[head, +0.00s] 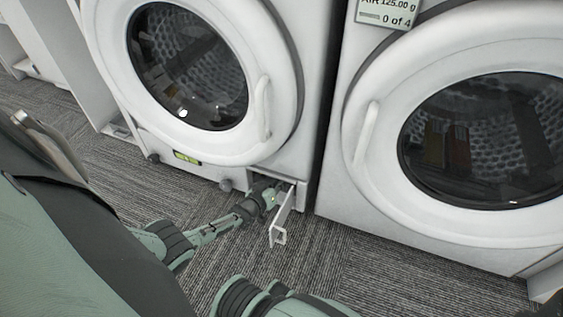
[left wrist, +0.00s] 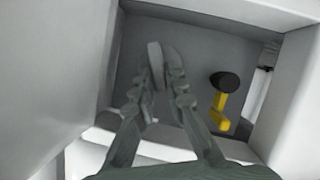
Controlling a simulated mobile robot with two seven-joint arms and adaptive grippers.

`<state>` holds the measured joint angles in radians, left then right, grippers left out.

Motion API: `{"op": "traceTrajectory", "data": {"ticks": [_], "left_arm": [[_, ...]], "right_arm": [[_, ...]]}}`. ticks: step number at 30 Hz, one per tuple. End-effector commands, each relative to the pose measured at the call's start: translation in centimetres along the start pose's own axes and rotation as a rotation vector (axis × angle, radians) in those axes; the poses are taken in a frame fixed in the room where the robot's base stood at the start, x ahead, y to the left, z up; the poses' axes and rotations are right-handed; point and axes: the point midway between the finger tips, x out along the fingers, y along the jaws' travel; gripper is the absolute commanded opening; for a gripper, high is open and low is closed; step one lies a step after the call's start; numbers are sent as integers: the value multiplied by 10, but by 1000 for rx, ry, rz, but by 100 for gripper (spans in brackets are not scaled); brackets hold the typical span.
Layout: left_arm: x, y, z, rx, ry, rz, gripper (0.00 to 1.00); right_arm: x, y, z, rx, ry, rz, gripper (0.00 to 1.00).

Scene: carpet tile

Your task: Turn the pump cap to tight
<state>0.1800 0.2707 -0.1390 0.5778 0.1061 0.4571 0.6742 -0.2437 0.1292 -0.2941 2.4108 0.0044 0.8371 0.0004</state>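The left washing machine has a small compartment (left wrist: 205,48) at its lower right, open. In the left wrist view my left gripper (left wrist: 160,68) reaches into it. A pale narrow upright piece (left wrist: 155,62), which looks like the grip of the pump cap, stands between its fingertips. The fingers are close on both sides of it, but I cannot tell if both press on it. The rest of the cap is hidden or blends into the grey back wall. In the head view the left gripper (head: 270,191) is at the compartment opening. My right gripper is not in view.
The open white flap (head: 283,213) sticks out right of my left gripper. A yellow handle with a black knob (left wrist: 222,98) is right of the fingers inside the compartment. A second washing machine (head: 345,190) stands close on the right. Carpet (head: 350,265) in front is clear.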

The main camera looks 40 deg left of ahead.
Motion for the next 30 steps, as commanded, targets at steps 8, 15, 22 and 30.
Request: {"op": "traceTrajectory", "data": {"ticks": [8, 15, 22, 30], "left_arm": [[0, 1, -1, 12, 2, -5, 0], [0, 3, -1, 110, 2, -46, 0], [0, 2, 0, 116, 1, -48, 0], [0, 2, 0, 115, 1, -47, 33]], "right_arm": [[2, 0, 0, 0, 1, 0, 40], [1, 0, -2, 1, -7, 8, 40], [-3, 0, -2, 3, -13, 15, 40], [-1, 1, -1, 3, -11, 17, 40]]}}
